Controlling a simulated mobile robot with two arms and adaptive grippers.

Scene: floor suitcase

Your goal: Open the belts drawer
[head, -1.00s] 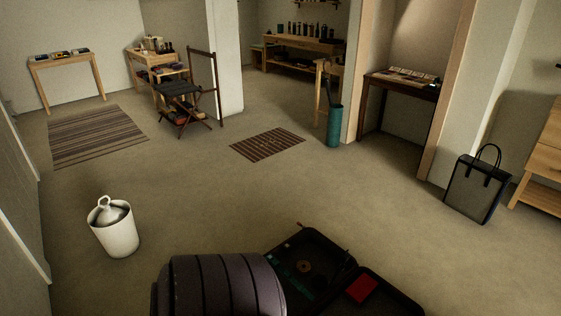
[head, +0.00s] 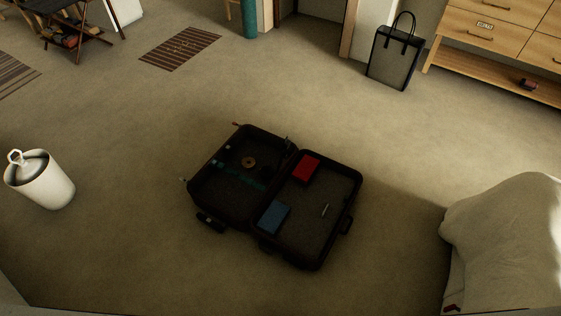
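The wooden dresser (head: 455,53) stands at the upper right in the head view, cut off by the frame's top and right edges. A small pale label, which seems to read BELTS, is on its lower left drawer (head: 500,39). That belts drawer has a dark handle below the label. Its front looks flush with the dresser, so it appears shut. Neither of my grippers is in view.
An open dark suitcase (head: 335,232) lies mid-floor, holding a red box (head: 305,168) and a blue box (head: 274,217). A black tote bag (head: 393,62) stands left of the dresser. A white canister (head: 40,182) is at left. A pale draped form (head: 505,235) fills the lower right.

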